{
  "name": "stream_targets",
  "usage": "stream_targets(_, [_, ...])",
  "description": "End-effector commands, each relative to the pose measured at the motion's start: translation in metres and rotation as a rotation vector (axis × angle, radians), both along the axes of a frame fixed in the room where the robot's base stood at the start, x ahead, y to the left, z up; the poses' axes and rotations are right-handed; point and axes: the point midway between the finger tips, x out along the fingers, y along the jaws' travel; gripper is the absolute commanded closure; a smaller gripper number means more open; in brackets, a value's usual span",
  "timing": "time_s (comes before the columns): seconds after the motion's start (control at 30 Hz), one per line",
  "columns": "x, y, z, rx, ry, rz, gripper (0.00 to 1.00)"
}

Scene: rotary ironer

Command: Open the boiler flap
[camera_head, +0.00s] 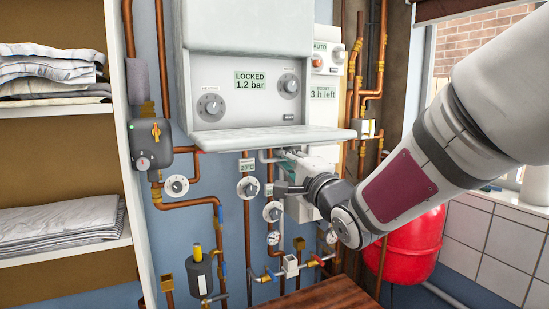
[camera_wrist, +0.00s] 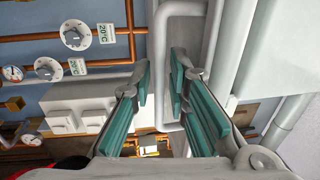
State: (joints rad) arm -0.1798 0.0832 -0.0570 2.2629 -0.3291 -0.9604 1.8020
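The boiler (camera_head: 248,60) hangs on the blue wall, its control panel (camera_head: 245,92) exposed with two dials and a display reading LOCKED 1.2 bar. The boiler flap (camera_head: 270,138) is a pale panel at the lower edge, lying about level and sticking out towards me. My gripper (camera_head: 288,168) is just below the flap, right of its middle; whether it touches the flap I cannot tell. In the wrist view my gripper (camera_wrist: 160,75) has its teal-padded fingers apart.
Copper pipes with gauges and dials (camera_head: 248,187) run below the boiler. A second control box (camera_head: 323,70) is to the right. A red vessel (camera_head: 408,245) stands below my arm. Shelves with folded linen (camera_head: 60,222) are at left, and a wooden top (camera_head: 320,294) is below.

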Motion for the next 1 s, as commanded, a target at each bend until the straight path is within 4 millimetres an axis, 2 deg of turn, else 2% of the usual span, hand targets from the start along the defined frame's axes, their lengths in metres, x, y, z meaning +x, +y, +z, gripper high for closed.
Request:
stream_targets(0.13, [0.007, 0.003, 0.001, 0.000, 0.000, 0.000, 0.84])
stream_targets(0.4, [0.008, 0.003, 0.001, 0.000, 0.000, 0.000, 0.84])
stream_targets(0.47, [0.008, 0.003, 0.001, 0.000, 0.000, 0.001, 0.98])
stream_targets(0.5, [0.008, 0.003, 0.001, 0.000, 0.000, 0.000, 1.00])
stream_targets(0.73, [0.007, 0.003, 0.002, 0.000, 0.000, 0.000, 1.00])
stream_targets(1.0, [0.003, 0.002, 0.033, 0.001, -0.004, 0.000, 1.00])
